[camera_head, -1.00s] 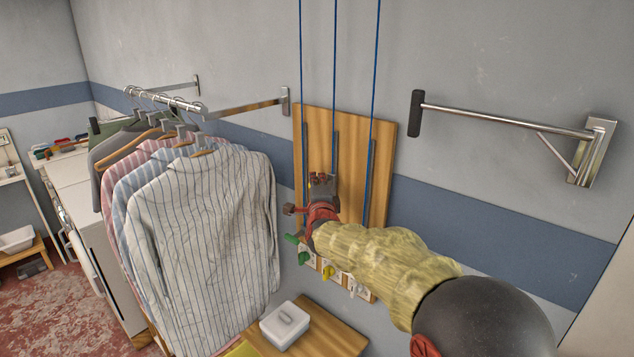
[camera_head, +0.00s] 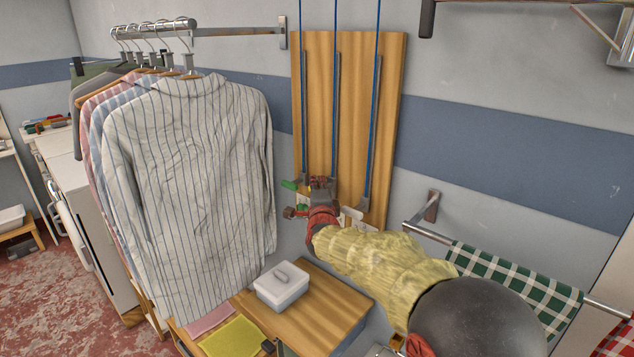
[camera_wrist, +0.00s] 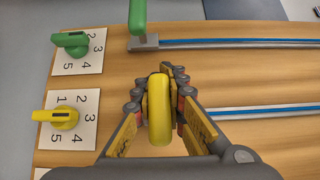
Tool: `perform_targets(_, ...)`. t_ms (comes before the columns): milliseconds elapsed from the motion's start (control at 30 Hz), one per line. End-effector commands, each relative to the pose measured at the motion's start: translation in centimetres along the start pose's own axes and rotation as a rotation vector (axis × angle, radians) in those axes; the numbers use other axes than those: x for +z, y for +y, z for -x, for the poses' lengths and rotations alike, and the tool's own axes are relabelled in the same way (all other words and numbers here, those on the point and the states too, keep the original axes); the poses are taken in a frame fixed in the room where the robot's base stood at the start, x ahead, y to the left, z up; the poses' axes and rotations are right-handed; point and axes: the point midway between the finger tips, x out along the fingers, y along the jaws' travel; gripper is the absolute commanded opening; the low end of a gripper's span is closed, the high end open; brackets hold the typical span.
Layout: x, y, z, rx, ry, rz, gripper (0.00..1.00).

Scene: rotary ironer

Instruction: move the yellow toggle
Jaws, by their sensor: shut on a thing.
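The yellow toggle (camera_wrist: 158,112) is an upright rounded handle between my gripper's fingers in the wrist view. My gripper (camera_wrist: 159,92) is shut on it, with one finger on each side. In the head view my gripper (camera_head: 322,184) is near the lower ends of the rails on the wooden board (camera_head: 345,65) and hides the yellow toggle. A green toggle (camera_wrist: 138,18) stands at the end of the neighbouring rail. A yellow dial (camera_wrist: 62,116) and a green dial (camera_wrist: 70,42), each on a numbered white plate, sit beside the rail ends.
Striped shirts (camera_head: 190,190) hang close on the left. A towel rail with a green checked towel (camera_head: 515,283) is on the right. A white toggle (camera_head: 353,213) is right of my gripper.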

Motion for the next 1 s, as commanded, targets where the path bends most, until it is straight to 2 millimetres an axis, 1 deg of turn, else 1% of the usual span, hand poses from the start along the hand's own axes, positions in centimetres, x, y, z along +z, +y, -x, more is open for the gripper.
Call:
perform_targets(33,0.0,1.7,0.0,0.006,-0.001,0.002,0.0)
perform_targets(100,0.0,2.4,0.0,0.005,-0.001,0.001,0.0)
perform_targets(300,0.0,3.1,0.0,0.004,-0.001,0.001,0.0)
perform_targets(633,0.0,3.5,0.0,0.01,-0.001,0.002,0.0)
perform_targets(667,0.0,3.5,0.0,0.011,-0.001,0.002,0.12)
perform_targets(1000,0.0,3.2,0.0,0.006,0.0,0.001,0.32)
